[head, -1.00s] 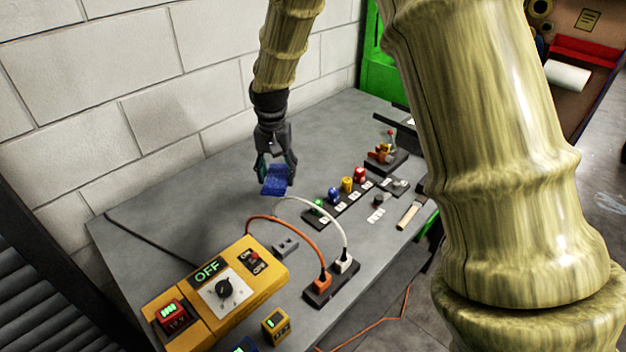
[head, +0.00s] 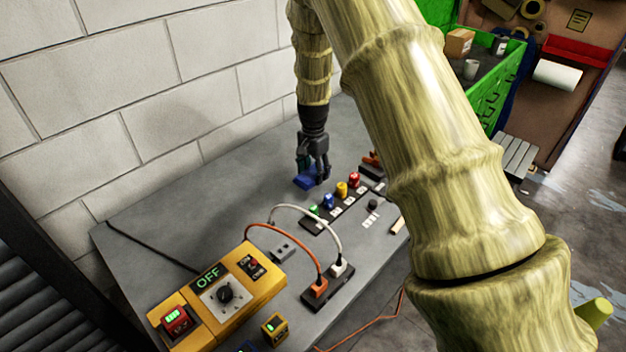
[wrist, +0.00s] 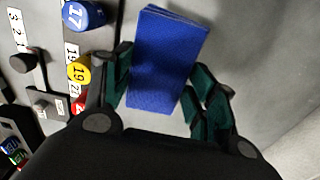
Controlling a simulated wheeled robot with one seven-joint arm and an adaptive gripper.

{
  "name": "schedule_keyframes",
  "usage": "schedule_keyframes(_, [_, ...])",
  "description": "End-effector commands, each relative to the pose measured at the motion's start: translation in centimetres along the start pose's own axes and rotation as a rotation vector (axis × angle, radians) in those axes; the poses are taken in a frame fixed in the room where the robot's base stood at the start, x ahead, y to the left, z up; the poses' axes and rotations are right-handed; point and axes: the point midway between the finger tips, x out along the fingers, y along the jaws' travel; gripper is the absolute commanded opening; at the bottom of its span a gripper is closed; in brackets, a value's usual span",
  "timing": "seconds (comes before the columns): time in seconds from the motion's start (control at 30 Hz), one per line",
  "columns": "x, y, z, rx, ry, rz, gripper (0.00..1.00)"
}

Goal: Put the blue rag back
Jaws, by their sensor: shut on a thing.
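The blue rag (head: 306,178) is a folded blue block held at the end of my gripper (head: 314,172), low over the grey bench behind the row of coloured knobs. In the wrist view the blue rag (wrist: 166,60) lies between the green-padded fingers of my gripper (wrist: 165,95), which is shut on it. I cannot tell whether the rag touches the bench top.
A strip with green, blue, yellow and red knobs (head: 341,189) lies close to the right of the rag. A yellow control box (head: 225,294) and a socket block with looping cables (head: 328,289) stand nearer. The bench (head: 200,215) is clear toward the wall.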

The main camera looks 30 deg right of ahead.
Motion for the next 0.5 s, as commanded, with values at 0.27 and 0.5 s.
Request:
schedule_keyframes(0.27, [1.2,0.0,0.0,-0.001,-0.001,0.0,0.35])
schedule_keyframes(0.5, [3.8,0.0,0.0,0.0,-0.001,0.001,0.35])
